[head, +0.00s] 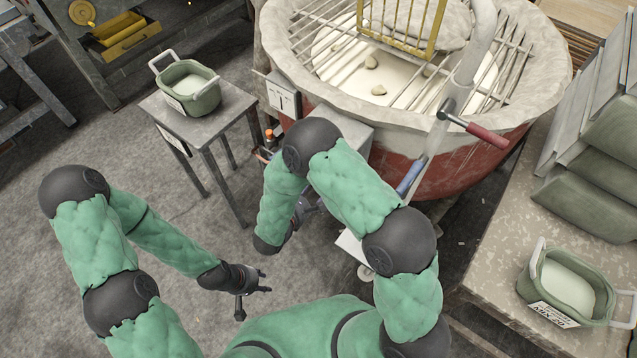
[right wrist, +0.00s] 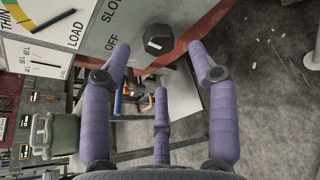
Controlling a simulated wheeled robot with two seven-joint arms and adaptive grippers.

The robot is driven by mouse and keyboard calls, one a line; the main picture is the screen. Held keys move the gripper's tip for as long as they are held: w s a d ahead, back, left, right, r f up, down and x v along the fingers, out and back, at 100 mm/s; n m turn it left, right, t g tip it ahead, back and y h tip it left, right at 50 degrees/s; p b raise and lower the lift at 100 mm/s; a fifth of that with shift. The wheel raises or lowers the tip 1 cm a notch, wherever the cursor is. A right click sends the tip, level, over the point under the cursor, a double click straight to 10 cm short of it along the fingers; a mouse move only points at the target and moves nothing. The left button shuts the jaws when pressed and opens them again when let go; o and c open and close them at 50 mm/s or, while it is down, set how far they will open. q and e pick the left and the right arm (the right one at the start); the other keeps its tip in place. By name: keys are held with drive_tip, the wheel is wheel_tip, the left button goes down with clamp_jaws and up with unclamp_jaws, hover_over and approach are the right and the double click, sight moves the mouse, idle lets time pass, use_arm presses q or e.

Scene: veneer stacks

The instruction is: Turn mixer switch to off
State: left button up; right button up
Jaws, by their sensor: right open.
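The mixer is a large basin with a red lower body (head: 440,172) and a pale rim, at the top of the head view. In the right wrist view a grey panel (right wrist: 122,28) carries the words SLOW and OFF. A black faceted switch knob (right wrist: 158,40) sits beside these words; I cannot tell which one it points to. My right gripper (right wrist: 158,62) is open, its purple fingers spread around the knob's place in the picture, apparently not touching it. In the head view my right arm hides the knob. My left gripper (head: 258,290) is open and empty, low over the floor.
A small grey table (head: 235,104) with a green tub (head: 190,88) stands left of the mixer. A bench (head: 492,262) at right holds another tub (head: 568,285). A red-handled lever (head: 480,132) sticks out from the mixer.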

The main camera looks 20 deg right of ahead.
drive_tip(key=x, duration=0.4)
drive_tip(key=shift+w+d+f+b, duration=0.15)
drive_tip(key=shift+w+d+b, duration=0.05)
drive_tip(key=shift+b, duration=0.1)
drive_tip(key=shift+s, duration=0.1)
drive_tip(key=c, duration=1.1)
